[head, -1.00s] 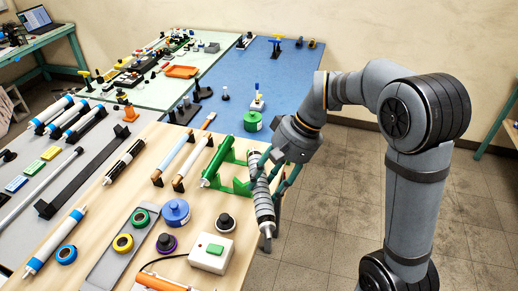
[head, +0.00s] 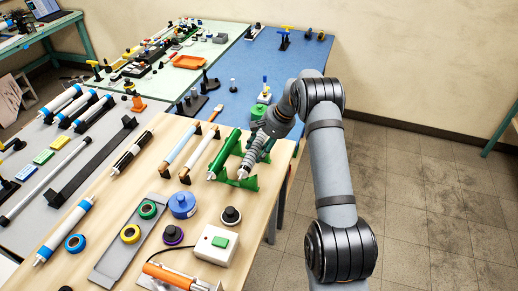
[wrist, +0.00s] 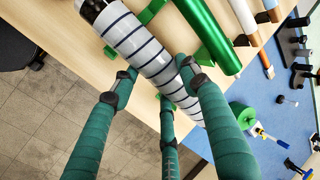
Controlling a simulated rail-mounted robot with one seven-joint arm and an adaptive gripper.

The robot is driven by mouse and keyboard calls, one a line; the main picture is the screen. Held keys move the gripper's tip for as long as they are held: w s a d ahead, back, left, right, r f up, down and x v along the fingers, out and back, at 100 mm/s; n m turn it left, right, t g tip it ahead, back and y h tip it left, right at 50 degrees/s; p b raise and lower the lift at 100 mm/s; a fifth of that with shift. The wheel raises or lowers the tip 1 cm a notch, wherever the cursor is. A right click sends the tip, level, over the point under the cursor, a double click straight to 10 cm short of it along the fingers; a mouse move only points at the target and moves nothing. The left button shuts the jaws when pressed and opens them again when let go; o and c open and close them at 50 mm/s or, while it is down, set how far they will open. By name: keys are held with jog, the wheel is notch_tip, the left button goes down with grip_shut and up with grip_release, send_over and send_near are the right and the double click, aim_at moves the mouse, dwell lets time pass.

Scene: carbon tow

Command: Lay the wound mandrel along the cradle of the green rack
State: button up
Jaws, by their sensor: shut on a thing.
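The wound mandrel (head: 248,163), a pale grey roll with dark spiral bands, is held by my gripper (head: 264,136) near its far end. In the wrist view the mandrel (wrist: 135,38) runs diagonally, with my gripper's teal fingers (wrist: 158,82) closed around its sides. The green rack (head: 247,185) stands at the wooden table's right side, and a green roll (head: 225,157) lies in its left part. The mandrel is over the rack's right part, roughly parallel to the green roll. Green rack parts (wrist: 150,12) show beside it. I cannot tell if it touches the cradle.
White and light-blue rolls (head: 200,155) lie on holders left of the rack. A blue spool (head: 183,206), a black knob (head: 230,215) and a switch box (head: 216,245) stand in front. A green spool (wrist: 243,115) is on the blue table behind.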

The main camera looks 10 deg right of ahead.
jog(key=shift+f+b, duration=0.1)
jog(key=shift+b, duration=0.35)
notch_tip(320, 180, down, 4)
jog(key=b, duration=0.3)
jog(key=shift+r+b, duration=0.25)
jog(key=shift+b, duration=0.1)
jog(key=shift+f+b, duration=0.65)
jog(key=o, duration=1.6)
jog(key=v, duration=1.2)
jog(key=shift+s+d, duration=0.1)
jog(key=shift+f, duration=0.1)
jog(key=x, duration=1.1)
jog(key=shift+a+f, duration=0.2)
jog(key=shift+f, duration=0.1)
jog(key=shift+r+p, duration=0.4)
jog(key=shift+p, duration=0.05)
